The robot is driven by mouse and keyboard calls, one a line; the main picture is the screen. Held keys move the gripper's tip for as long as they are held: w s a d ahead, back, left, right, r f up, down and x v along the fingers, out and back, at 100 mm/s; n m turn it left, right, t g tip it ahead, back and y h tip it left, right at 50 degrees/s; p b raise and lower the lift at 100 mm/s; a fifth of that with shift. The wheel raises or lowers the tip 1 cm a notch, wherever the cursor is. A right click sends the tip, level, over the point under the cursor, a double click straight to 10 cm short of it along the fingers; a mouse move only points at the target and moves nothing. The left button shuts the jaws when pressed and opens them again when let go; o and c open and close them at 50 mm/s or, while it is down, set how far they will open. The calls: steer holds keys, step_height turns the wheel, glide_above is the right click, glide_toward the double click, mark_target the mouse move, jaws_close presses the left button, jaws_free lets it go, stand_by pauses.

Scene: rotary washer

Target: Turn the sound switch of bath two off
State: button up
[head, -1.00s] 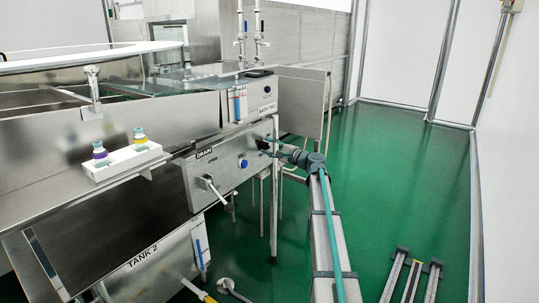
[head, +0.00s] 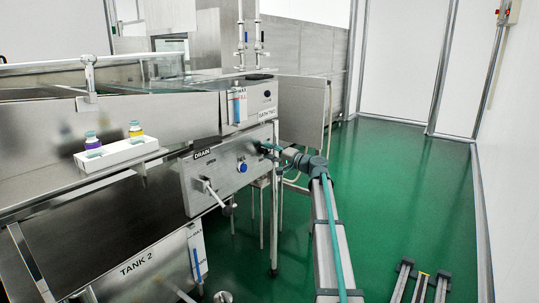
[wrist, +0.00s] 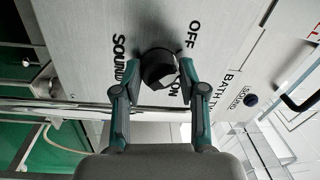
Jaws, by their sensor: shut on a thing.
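The sound switch (wrist: 158,68) is a round black knob on a steel panel, with the words SOUND, OFF and ON printed around it in the wrist view. My gripper (wrist: 160,74) is shut on this knob, one teal-and-dark finger on each side. I cannot tell clearly which word the knob points to. A BATH TWO label (wrist: 222,93) shows on the neighbouring surface. In the head view my gripper (head: 268,149) is at the right end of the steel front panel (head: 215,172), and the knob is hidden there.
A blue button (head: 243,166), a DRAIN label and a lever handle (head: 212,192) are on the same panel. A small dark knob (wrist: 251,100) labelled SOUND is at the right in the wrist view. A white tray (head: 112,156) holds two bottles. Green floor (head: 400,190) is open at right.

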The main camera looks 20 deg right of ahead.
steer(key=shift+f, duration=0.2)
steer(key=o, duration=1.1)
steer(key=shift+r, duration=0.1)
steer(key=v, duration=1.2)
